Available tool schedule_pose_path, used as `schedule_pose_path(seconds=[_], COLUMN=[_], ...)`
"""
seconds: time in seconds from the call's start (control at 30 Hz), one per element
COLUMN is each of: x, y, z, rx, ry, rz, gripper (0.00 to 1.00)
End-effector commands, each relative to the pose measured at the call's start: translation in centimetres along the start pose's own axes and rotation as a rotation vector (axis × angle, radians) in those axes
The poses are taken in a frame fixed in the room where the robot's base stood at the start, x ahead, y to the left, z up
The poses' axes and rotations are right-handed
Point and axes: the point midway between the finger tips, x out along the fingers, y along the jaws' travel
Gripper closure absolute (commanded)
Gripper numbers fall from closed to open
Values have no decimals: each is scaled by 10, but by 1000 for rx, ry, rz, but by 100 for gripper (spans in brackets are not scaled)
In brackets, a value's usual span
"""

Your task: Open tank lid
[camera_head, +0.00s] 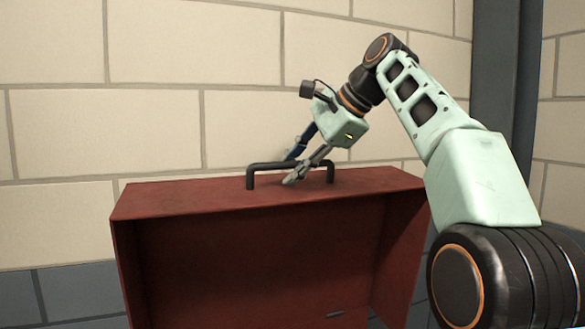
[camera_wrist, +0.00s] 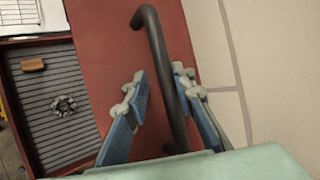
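A red box-shaped casing (camera_head: 190,198), apparently the tank lid, stands in front of the wall with a dark hollow facing me. A black bar handle (camera_head: 262,166) rises from its top. In the wrist view the handle (camera_wrist: 153,30) runs lengthwise over the red top (camera_wrist: 100,30). My gripper (camera_head: 290,169) is at the handle, reaching down from the upper right. In the wrist view my gripper (camera_wrist: 160,82) is open, with one finger on each side of the bar. A gap shows on the left; the right finger is close to the bar, and contact cannot be told.
A pale block wall (camera_head: 150,130) stands close behind the casing. A small grey bar (camera_head: 336,314) shows low in the hollow. In the wrist view a grey ribbed panel (camera_wrist: 55,100) with a brown tab and a round knob lies left of the red top.

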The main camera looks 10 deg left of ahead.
Motion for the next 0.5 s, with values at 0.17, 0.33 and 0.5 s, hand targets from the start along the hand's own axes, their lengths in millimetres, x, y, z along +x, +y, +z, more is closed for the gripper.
schedule_pose_path(seconds=[0.17, 0.33, 0.5], x=[0, 0, -8], y=[0, 0, -1], z=[0, 0, 0], rx=[-1, -1, -1], ry=[-1, -1, -1], rz=[1, 1, 0], gripper=[70, 70, 70])
